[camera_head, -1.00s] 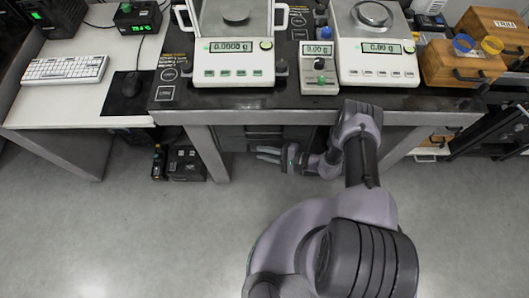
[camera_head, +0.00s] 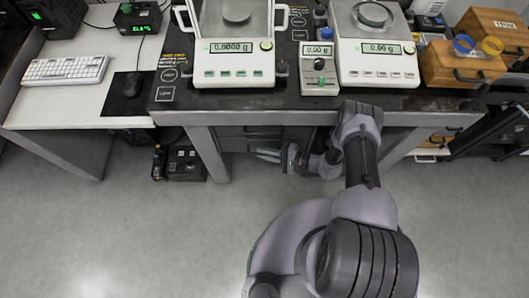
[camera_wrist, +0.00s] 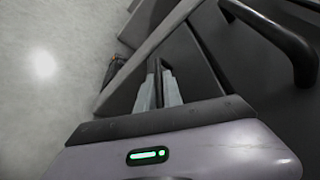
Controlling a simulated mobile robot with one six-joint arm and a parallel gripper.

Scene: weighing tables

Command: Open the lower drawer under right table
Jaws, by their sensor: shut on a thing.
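The dark drawer unit (camera_head: 237,131) stands under the right table (camera_head: 300,103), partly hidden by my arm. In the wrist view a black bar handle (camera_wrist: 270,32) stands out from the upper drawer front (camera_wrist: 232,42). The lower drawer front (camera_wrist: 185,62) lies past a seam, to its left. My gripper (camera_head: 266,154) is low in front of the unit; its two grey fingers also show in the wrist view (camera_wrist: 159,78). They are shut on the lower drawer's dark handle (camera_wrist: 158,70), of which only a thin part shows between them. I see no clear gap at the lower drawer.
Balances (camera_head: 235,76) stand on the right table above the drawers. A table leg (camera_head: 208,153) stands left of the drawer unit, and a black box (camera_head: 186,164) lies on the floor beyond it. The grey floor (camera_head: 150,235) in front is clear.

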